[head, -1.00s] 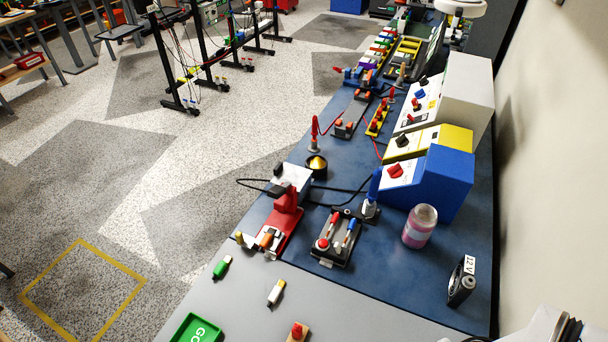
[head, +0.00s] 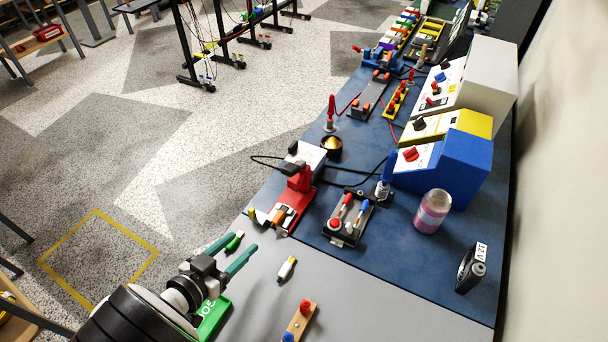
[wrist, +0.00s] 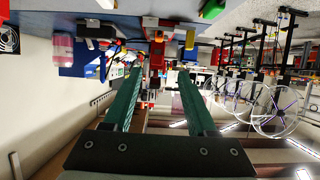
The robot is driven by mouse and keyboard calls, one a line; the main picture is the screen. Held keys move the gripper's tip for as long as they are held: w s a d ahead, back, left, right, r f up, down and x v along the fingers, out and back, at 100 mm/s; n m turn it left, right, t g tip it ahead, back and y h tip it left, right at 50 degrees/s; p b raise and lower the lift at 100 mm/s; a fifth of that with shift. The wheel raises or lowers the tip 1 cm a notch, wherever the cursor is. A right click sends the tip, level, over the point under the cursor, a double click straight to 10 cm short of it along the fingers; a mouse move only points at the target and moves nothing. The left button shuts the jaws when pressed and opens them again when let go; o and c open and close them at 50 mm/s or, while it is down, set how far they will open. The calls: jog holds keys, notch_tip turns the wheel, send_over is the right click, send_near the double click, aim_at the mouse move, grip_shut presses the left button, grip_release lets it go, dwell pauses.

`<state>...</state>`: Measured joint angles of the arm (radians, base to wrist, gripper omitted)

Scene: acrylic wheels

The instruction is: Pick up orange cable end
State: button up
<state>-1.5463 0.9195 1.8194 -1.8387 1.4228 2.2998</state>
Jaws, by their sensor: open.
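A small orange cable end (head: 279,215) sits at the front of the red device (head: 296,190), near the blue mat's left edge. My gripper (head: 244,243) enters from the lower left in the head view, with its two green fingers spread and nothing seen between them. The fingertips point toward the red device and appear short of the orange piece. In the wrist view, the open fingers (wrist: 160,73) frame a red device (wrist: 157,57) in an upside-down picture.
A green tray (head: 214,317) is partly behind my arm. A black switch box (head: 350,219) stands right of the red device.

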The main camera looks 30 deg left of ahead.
aim_at(278, 215)
jog(key=x, duration=0.5)
jog(key=f+x, duration=0.1)
jog(key=x, duration=0.9)
jog(key=shift+s+d+f, duration=0.1)
jog(key=shift+d+f, duration=0.1)
jog(key=shift+f, duration=0.05)
jog(key=shift+c, duration=0.3)
grip_shut()
